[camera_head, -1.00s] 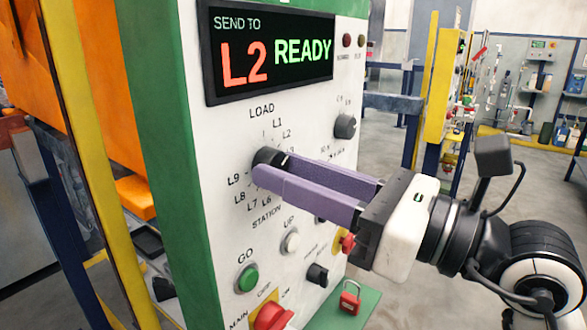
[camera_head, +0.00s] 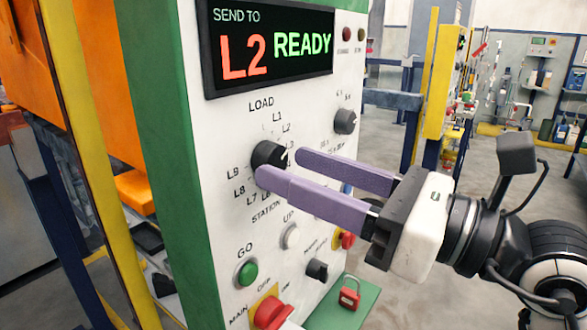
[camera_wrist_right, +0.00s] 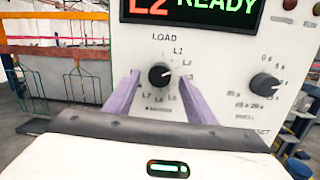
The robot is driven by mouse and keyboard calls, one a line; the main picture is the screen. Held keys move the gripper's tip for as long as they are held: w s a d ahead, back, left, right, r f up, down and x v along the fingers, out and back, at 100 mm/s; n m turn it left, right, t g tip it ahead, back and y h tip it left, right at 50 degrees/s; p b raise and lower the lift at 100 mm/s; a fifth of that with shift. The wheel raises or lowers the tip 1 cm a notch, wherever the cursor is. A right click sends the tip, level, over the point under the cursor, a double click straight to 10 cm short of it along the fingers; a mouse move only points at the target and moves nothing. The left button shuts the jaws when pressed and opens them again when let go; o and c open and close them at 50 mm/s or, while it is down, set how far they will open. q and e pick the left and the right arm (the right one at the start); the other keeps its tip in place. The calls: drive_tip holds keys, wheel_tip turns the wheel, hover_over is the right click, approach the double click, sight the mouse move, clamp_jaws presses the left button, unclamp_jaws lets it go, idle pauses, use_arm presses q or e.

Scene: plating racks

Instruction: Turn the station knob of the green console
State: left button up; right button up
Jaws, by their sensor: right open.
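The green console has a white front panel (camera_head: 215,150) and a green side (camera_head: 160,120). Its black station knob (camera_head: 268,156) sits inside a ring of L labels, with LOAD above and STATION below. The knob's white mark points to the upper right, roughly towards L2. It also shows in the right wrist view (camera_wrist_right: 160,75), between the fingertips. My right gripper (camera_head: 280,164) is open, its purple fingers spread and clear of the knob's sides, just in front of the panel. The display (camera_head: 270,50) reads "SEND TO L2 READY". My left gripper is out of view.
A smaller black knob (camera_head: 345,121) is at the upper right of the panel. Below are a green GO button (camera_head: 247,272), a white UP button (camera_head: 290,236), a black selector (camera_head: 317,269) and a red main switch (camera_head: 270,312). A red padlock (camera_head: 349,296) hangs low right.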

use_arm(q)
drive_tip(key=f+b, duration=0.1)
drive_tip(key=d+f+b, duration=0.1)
drive_tip(key=b, duration=0.1)
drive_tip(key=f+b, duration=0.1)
drive_tip(key=b, duration=0.1)
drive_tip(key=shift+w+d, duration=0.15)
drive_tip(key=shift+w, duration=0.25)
use_arm(e)
drive_tip(key=r+v, duration=0.1)
drive_tip(key=v, duration=0.7)
drive_tip(key=shift+s+d+f, duration=0.3)
drive_tip(key=shift+d+f, duration=0.05)
drive_tip(key=shift+f, duration=0.15)
